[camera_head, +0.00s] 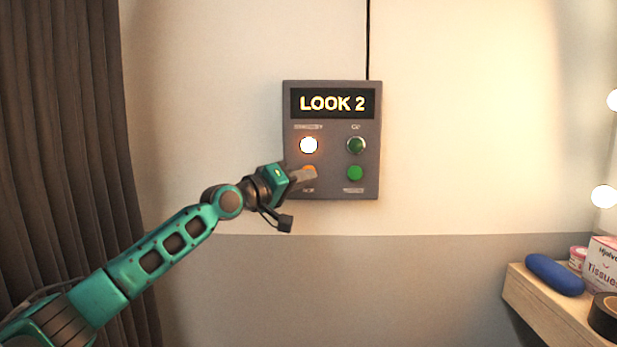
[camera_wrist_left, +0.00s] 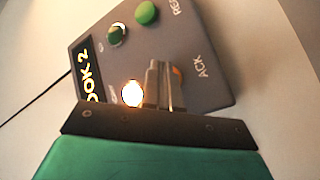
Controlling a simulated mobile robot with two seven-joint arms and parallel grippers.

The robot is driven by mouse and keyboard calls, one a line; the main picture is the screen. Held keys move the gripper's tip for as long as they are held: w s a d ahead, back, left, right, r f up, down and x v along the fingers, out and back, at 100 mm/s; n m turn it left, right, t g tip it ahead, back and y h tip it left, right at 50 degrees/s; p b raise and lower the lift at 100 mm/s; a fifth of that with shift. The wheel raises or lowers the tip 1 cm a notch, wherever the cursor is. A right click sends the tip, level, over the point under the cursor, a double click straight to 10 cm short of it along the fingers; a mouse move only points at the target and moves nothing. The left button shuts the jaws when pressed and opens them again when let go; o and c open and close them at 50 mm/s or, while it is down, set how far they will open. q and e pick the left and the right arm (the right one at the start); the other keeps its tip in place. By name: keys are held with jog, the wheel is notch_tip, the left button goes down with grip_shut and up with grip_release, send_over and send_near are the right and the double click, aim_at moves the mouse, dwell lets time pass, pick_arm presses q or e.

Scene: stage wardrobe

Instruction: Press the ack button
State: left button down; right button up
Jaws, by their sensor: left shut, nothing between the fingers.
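A grey control box (camera_head: 331,190) hangs on the wall with a lit display (camera_head: 335,103) reading "LOOK 2". The ack button (camera_head: 308,168) is orange, at the box's lower left, mostly hidden by my left gripper. In the left wrist view an orange edge of the ack button (camera_wrist_left: 176,72) shows behind the fingers, near the label "ACK" (camera_wrist_left: 203,66). My left gripper (camera_head: 310,173) is shut and empty, its fingertips (camera_wrist_left: 163,70) in front of the button. I cannot tell whether they touch it. My right gripper is out of view.
A glowing white button (camera_head: 308,145) sits just above. A dark green knob or lamp (camera_head: 356,145) and a green button (camera_head: 355,173) are to the right. A shelf (camera_head: 545,300) holds a blue case (camera_head: 554,275) and a tissue box (camera_head: 605,262). A dark curtain (camera_head: 60,130) hangs left.

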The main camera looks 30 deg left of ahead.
pick_arm(q)
jog(key=shift+w+a+b, duration=0.2)
jog(key=shift+w+b, duration=0.2)
jog(key=shift+w, duration=0.05)
dwell(0.7)
dwell(0.4)
jog(key=shift+s+d+p, duration=0.35)
jog(key=shift+s+p, duration=0.4)
jog(key=shift+p, duration=0.35)
